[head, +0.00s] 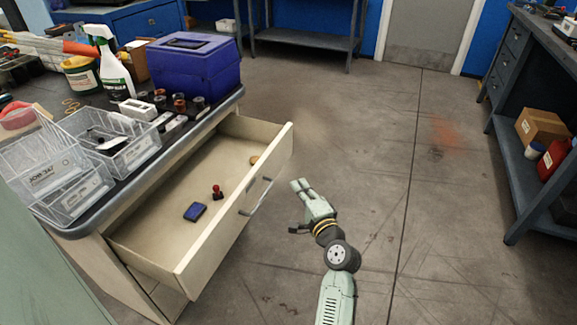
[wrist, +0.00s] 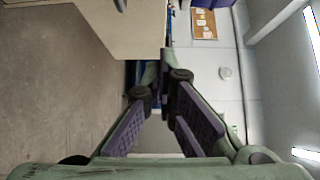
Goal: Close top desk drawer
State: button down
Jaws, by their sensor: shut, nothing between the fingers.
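The top desk drawer (head: 235,232) is pulled well out from the desk in the head view. It is cream, with a metal bar handle (head: 257,196) on its front. Inside lie a blue stamp pad (head: 195,212), a red-topped stamp (head: 217,191) and a small tan round thing partly hidden by the front panel. My gripper (head: 301,186) is to the right of the drawer front, apart from the handle, shut and empty.
The desk top (head: 75,225) bears clear trays (head: 130,150), a spray bottle (head: 112,65), a blue box (head: 195,70) and several small items. A shelf unit (head: 510,165) stands at the right. The floor between is clear.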

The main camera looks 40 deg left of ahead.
jog(key=p, duration=0.2)
send_near(271, 155)
jog(key=w, duration=0.3)
jog(key=shift+s+a+r+p, duration=0.1)
jog(key=shift+s+a+p, duration=0.15)
jog(key=shift+a, duration=0.75)
jog(key=shift+s+a+p, duration=0.15)
jog(key=shift+s+a, duration=0.1)
jog(key=shift+a, duration=0.75)
